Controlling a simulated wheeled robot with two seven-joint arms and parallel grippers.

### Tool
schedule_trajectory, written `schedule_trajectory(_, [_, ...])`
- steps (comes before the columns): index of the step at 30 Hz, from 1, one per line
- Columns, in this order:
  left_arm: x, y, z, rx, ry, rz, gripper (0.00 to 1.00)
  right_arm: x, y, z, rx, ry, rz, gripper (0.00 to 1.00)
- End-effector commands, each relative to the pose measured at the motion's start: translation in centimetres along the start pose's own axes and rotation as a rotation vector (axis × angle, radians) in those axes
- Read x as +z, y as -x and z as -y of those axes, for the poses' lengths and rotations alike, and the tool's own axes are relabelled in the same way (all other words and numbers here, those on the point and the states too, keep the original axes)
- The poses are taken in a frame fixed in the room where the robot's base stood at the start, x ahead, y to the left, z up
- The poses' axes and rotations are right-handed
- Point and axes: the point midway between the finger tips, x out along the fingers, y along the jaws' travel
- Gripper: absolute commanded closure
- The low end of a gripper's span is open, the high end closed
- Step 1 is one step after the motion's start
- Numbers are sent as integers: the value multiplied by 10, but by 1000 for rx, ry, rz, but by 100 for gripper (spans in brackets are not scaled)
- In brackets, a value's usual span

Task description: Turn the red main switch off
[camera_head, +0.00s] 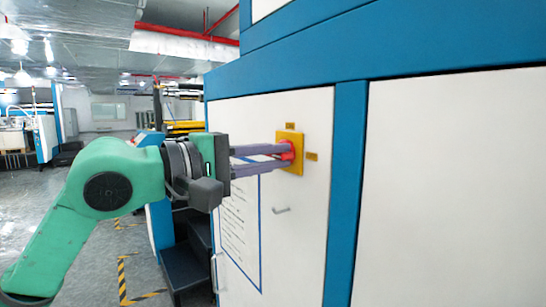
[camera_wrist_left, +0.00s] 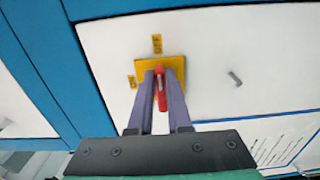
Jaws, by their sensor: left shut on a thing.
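The red main switch (camera_head: 287,151) sits on a yellow square plate (camera_head: 291,137) on the white cabinet panel. Small yellow labels are above the plate and to its right in the head view. In the left wrist view the red handle (camera_wrist_left: 161,92) runs roughly up and down, with one label above the plate (camera_wrist_left: 174,64) and one to its left. The upper label seems to read OFF, the left one ON. My left gripper (camera_head: 284,153) reaches in from the left, its two fingers shut on the red handle. The fingers hide part of the switch. My right gripper is out of view.
The white panels (camera_head: 440,190) are framed in blue. A small metal handle (camera_head: 281,210) sticks out below the switch, near a blue-bordered notice (camera_head: 240,225). Dark steps (camera_head: 190,262) stand at lower left. The grey floor there has yellow-black stripes.

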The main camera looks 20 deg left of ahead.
Motion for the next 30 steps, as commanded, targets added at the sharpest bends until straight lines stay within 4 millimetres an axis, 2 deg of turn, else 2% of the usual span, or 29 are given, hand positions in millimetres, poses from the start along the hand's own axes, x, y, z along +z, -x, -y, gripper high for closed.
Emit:
schedule_trajectory(11, [0, 0, 1, -1, -6, 0, 100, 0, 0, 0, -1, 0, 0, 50])
schedule_trajectory(12, [0, 0, 1, -1, -6, 0, 72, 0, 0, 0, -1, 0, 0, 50])
schedule_trajectory(13, [0, 0, 1, -1, -6, 0, 61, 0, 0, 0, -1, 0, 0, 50])
schedule_trajectory(14, [0, 0, 1, -1, -6, 0, 54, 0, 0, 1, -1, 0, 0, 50])
schedule_trajectory(26, [0, 0, 0, 0, -4, 0, 54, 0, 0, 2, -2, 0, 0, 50])
schedule_trajectory(30, [-1, 10, 3, 1, -3, -2, 54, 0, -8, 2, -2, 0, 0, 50])
